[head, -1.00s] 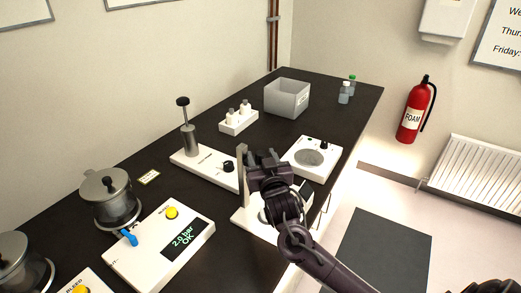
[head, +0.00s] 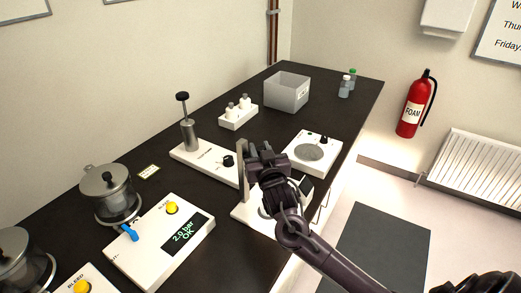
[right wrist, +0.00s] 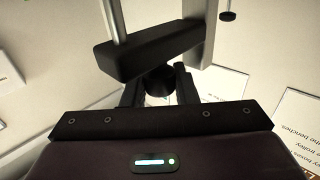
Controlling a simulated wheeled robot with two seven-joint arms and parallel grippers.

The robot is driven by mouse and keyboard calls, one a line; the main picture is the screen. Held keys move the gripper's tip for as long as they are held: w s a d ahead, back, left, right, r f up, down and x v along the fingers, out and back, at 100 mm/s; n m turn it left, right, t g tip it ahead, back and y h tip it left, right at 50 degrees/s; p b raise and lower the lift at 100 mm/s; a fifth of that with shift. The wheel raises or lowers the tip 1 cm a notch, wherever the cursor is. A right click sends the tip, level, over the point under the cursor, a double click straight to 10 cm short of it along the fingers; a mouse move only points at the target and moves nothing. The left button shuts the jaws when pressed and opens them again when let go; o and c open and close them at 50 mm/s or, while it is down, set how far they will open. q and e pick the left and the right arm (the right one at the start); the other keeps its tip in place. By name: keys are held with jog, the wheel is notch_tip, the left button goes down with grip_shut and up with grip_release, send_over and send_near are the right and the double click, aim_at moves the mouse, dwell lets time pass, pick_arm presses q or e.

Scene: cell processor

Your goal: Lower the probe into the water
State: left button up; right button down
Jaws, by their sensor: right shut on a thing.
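A pale stand with an upright post (head: 243,165) and a white base (head: 240,215) is at the bench's front edge. My right gripper (head: 266,158) is in front of the post, near its top. In the right wrist view, my right gripper (right wrist: 159,88) is shut on a round black knob (right wrist: 158,80) on a dark carrier bar (right wrist: 150,50). A thin grey rod (right wrist: 115,20), which seems to be the probe, meets this bar beside the post (right wrist: 203,30). My gripper and arm hide most of the base, so the water and the probe's lower end cannot be made out. My left gripper is out of view.
A white device with a round grey plate (head: 310,152) stands just behind the stand. A white unit with a plunger (head: 188,135) is to the left. A pressure box (head: 160,240) and metal pot (head: 108,192) are nearer. A grey bin (head: 287,92) is at the back.

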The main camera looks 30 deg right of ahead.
notch_tip(320, 180, down, 8)
jog(key=b, duration=0.4)
jog(key=shift+b, duration=0.4)
jog(key=shift+f, duration=0.1)
jog(key=c, duration=1.2)
grip_release()
jog(key=shift+o, duration=0.2)
jog(key=shift+s, duration=0.1)
jog(key=b+v, duration=0.2)
jog(key=v, duration=0.5)
jog(key=shift+s, duration=0.3)
